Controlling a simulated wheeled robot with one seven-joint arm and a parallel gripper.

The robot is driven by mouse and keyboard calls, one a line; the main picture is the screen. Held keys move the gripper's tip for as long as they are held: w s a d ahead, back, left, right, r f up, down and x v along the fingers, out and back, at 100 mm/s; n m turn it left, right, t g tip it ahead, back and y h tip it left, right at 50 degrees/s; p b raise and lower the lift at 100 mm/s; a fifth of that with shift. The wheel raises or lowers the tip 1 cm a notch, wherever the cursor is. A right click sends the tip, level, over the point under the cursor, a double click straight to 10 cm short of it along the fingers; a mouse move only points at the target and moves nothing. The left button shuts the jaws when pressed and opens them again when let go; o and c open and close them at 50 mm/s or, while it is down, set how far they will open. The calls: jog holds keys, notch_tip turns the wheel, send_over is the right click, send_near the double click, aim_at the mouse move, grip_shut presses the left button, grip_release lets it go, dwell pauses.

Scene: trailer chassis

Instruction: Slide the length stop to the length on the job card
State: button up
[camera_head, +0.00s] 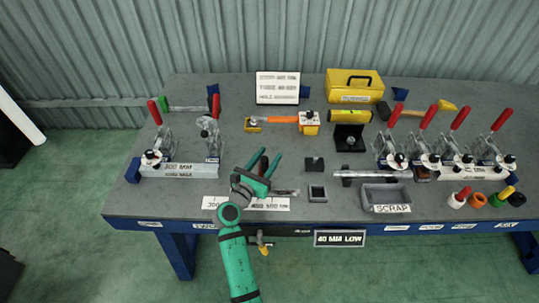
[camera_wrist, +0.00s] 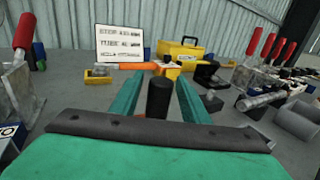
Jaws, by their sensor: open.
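A pale marked strip (camera_head: 214,202), seemingly the length scale, lies below the gripper, partly hidden by my arm. A white card (camera_head: 277,88) with printed lines, likely the job card, stands at the back and also shows in the wrist view (camera_wrist: 120,43); its lettering is too blurred to read surely.
Red-handled clamps (camera_head: 160,150) stand at the left and more (camera_head: 400,150) at the right. An orange-handled tool (camera_head: 285,120), a yellow box (camera_head: 355,87) and a scrap tray (camera_head: 366,206) surround the middle. Small dark blocks (camera_head: 314,164) lie right of my gripper.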

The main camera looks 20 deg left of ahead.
jog(key=shift+w+d, duration=0.1)
jog(key=shift+w, duration=0.6)
grip_shut()
